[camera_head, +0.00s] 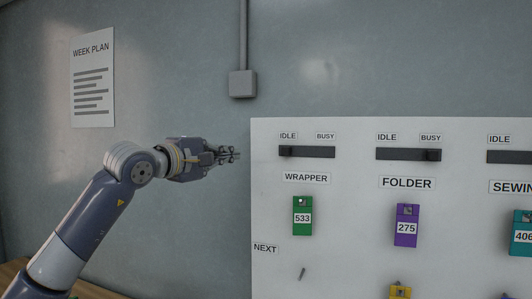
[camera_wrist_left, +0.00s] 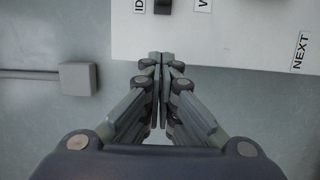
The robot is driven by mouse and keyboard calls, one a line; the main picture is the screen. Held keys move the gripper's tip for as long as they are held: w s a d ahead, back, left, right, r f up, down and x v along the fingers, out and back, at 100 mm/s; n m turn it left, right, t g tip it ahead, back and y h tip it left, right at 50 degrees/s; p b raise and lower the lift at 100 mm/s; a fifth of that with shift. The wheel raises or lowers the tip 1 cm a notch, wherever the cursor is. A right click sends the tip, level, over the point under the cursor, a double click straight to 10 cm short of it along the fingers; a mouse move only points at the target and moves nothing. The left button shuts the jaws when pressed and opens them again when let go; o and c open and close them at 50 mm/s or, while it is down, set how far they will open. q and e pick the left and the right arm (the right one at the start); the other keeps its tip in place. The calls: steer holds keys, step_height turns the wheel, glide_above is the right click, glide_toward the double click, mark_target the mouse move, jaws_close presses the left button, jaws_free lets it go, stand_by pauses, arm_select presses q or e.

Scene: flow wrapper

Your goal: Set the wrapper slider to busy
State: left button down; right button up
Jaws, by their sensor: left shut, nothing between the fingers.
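The wrapper slider track (camera_head: 307,152) is a dark horizontal bar on the white board, above the WRAPPER label (camera_head: 306,177). Its dark knob (camera_head: 286,151) sits at the left end, under the IDLE label (camera_head: 288,136); the BUSY label (camera_head: 326,136) is above the right end. The knob also shows at the top edge of the left wrist view (camera_wrist_left: 163,6). My left gripper (camera_head: 238,155) is shut and empty, just left of the board's left edge, at about the slider's height in the picture. My right gripper is not in view.
The white board (camera_head: 350,260) also carries the folder slider (camera_head: 408,154), its knob at the BUSY end, and a green tag 533 (camera_head: 302,216) and purple tag 275 (camera_head: 406,226). A bare peg (camera_head: 302,273) sticks out below. A grey box (camera_head: 242,84) is on the wall.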

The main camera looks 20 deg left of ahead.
mark_target(286, 151)
arm_select(q)
steer(key=shift+d, duration=0.1)
steer(key=p+x, duration=0.5)
steer(key=x, duration=0.4)
steer(key=shift+w+d+r, duration=0.15)
steer(key=shift+w+d, duration=0.05)
steer(key=shift+w, duration=0.2)
steer(key=d+p, duration=0.1)
steer(key=d, duration=0.2)
steer(key=shift+w+p, duration=0.1)
steer(key=shift+p, duration=0.25)
steer(key=shift+d, duration=0.45)
steer(key=shift+f, duration=0.25)
